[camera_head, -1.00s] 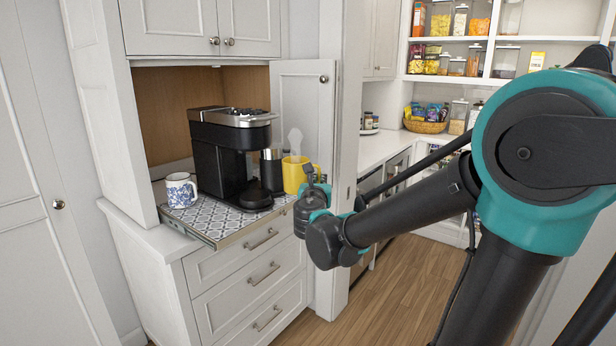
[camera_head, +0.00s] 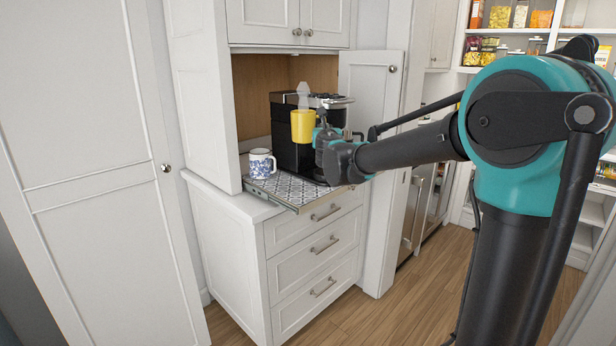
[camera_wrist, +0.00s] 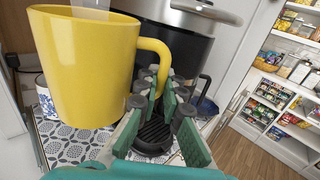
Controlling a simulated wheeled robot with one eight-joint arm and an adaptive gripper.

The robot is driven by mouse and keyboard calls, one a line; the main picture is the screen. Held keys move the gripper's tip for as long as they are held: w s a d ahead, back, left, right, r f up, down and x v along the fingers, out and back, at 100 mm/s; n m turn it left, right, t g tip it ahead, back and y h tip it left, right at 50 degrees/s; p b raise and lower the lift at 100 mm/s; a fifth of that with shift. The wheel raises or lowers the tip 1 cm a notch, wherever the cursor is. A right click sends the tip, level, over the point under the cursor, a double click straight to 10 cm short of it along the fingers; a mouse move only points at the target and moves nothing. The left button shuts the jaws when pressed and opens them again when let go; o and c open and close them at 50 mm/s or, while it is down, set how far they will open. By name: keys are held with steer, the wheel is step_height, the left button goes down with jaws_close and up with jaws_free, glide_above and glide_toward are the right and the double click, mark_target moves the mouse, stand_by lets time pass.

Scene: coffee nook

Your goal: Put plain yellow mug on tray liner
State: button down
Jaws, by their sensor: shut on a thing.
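The plain yellow mug (camera_head: 303,127) is upright, held above the tray liner in front of the coffee machine. It fills the upper left of the wrist view (camera_wrist: 85,65). My gripper (camera_head: 319,132) is at its right side, shut on its handle; the fingers also show in the wrist view (camera_wrist: 155,95). A pale translucent wisp rises above the mug. The tray liner (camera_head: 278,190), patterned grey and white, lies on the pull-out shelf below. Its pattern shows under the mug in the wrist view (camera_wrist: 75,147).
A blue-and-white mug (camera_head: 262,162) stands at the liner's left. The black coffee machine (camera_head: 288,155) stands behind the yellow mug. An open cabinet door (camera_head: 370,95) is at the right. Bare liner shows at the front, between the blue-and-white mug and the machine.

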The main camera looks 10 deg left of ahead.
steer(key=shift+a+f, duration=0.25)
step_height(320, 180, down, 19)
steer(key=shift+f, duration=0.15)
stand_by(0.5)
steer(key=c, duration=1.7)
jaws_free()
steer(key=shift+f, duration=0.1)
